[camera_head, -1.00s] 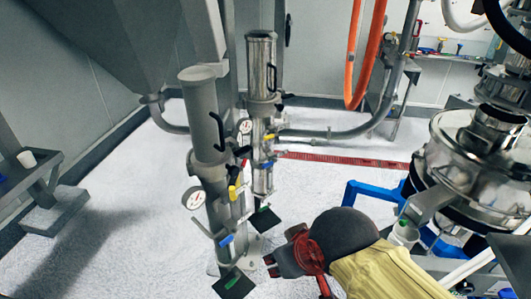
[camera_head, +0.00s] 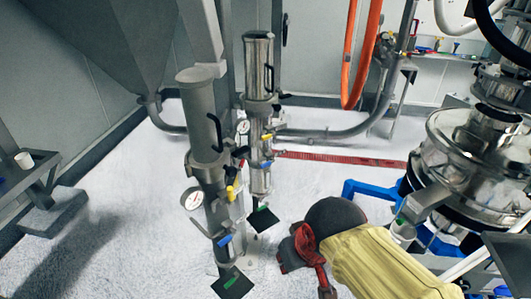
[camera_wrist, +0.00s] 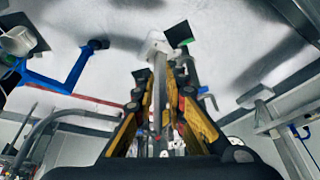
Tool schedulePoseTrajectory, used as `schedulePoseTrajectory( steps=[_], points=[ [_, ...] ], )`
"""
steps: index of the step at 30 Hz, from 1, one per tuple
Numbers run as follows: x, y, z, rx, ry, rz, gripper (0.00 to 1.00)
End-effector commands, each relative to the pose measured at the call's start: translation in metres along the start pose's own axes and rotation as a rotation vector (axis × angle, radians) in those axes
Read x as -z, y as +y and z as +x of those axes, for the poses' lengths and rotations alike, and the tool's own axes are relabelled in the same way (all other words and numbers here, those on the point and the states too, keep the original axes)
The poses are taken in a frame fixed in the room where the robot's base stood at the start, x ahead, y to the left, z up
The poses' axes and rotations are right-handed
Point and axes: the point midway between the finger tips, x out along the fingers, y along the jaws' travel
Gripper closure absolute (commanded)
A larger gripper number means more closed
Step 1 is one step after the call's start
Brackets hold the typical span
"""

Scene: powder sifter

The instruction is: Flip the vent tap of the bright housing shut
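The bright housing (camera_head: 259,65) is a shiny upright metal cylinder, standing behind and right of a dull grey housing (camera_head: 206,115). A yellow lever (camera_head: 267,137) and a blue lever (camera_head: 266,164) show on the bright housing's lower pipe. I cannot tell which small lever is its vent tap. My gripper (camera_wrist: 162,72) shows in the wrist view as two yellow fingers, apart, with a metal column between and beyond them. I see nothing held. In the head view, my arm's end is low, right of both housings; the fingertips are not clear there.
The dull housing carries a gauge (camera_head: 192,199), a yellow lever (camera_head: 231,192) and a blue lever (camera_head: 224,240). A large shiny sifter (camera_head: 475,150) and blue frame (camera_head: 362,188) stand on the right. The white floor at left is mostly clear.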

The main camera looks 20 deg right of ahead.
Motion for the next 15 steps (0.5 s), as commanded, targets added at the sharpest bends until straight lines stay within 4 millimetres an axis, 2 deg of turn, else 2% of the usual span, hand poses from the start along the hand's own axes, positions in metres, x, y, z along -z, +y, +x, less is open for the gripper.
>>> schedulePoseTrajectory(
  steps=[2,5,11,15],
  points=[
    [-0.002,0.012,0.018,-0.010,-0.082,0.054,0.93],
    [-0.001,0.014,0.041,0.026,-0.172,0.161,0.99],
    [0.014,-0.001,0.084,0.176,-0.327,0.476,1.00],
    [0.038,-0.015,0.114,0.304,-0.410,0.753,1.00]
  ],
)
